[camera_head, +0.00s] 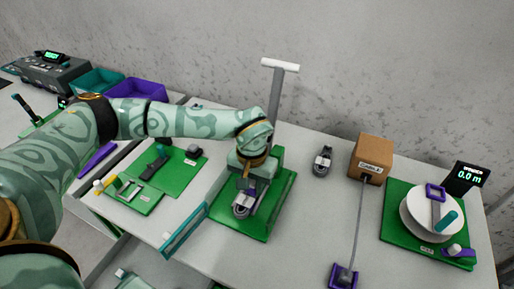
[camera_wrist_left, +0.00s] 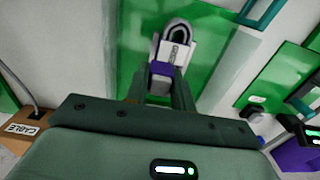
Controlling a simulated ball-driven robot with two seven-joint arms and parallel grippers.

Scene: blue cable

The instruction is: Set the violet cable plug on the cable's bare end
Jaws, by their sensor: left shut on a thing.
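My left gripper (camera_head: 246,181) is shut over the green mat with the post, in the middle of the head view. In the left wrist view, a small violet piece (camera_wrist_left: 162,70), which looks like the cable plug, sits between the fingers. A coiled grey cable (camera_wrist_left: 179,35) with a white label lies directly beyond it, touching or very close. The same coil shows below the gripper in the head view (camera_head: 246,205). The fingers partly cover the violet piece, and I cannot tell whether it is joined to the cable's end. My right gripper is not in view.
The green mat (camera_head: 285,205) carries a tall post (camera_head: 275,95). Another coil (camera_head: 322,162) lies to the right. A cable runs from the brown box (camera_head: 372,155) to a violet block (camera_head: 343,276). A white reel (camera_head: 430,217) stands at far right. Tools lie on the left mat (camera_head: 182,180).

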